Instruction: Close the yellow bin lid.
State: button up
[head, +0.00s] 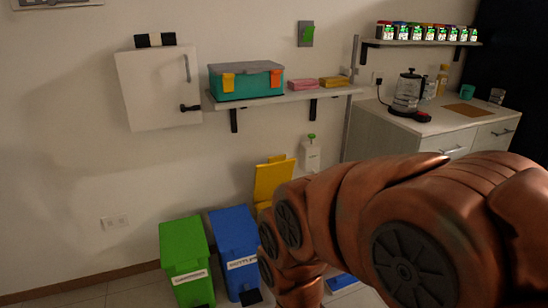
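The yellow bin stands against the wall, right of the blue bin, with its lid (270,181) raised upright and leaning towards the wall. Only a little of the yellow bin's body (264,206) shows; my copper-coloured arm hides the rest. My arm comes in from the right and bends down in front of the bin. My gripper is not in view, so its distance from the lid cannot be told.
A green bin (184,250) and a blue bin (233,240) stand left of the yellow one, lids shut. A shelf (300,95) with a toolbox (246,80) hangs above. A cabinet (425,125) with a kettle (407,92) stands at right. Floor at lower left is clear.

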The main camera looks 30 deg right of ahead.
aim_at(279, 170)
jog(key=k, duration=1.2)
jog(key=z, duration=0.6)
jog(key=i, duration=0.45)
jog(key=z, duration=0.55)
jog(key=i, duration=1.4)
jog(key=u, duration=1.05)
jog(key=i, duration=0.2)
jog(key=u, duration=0.3)
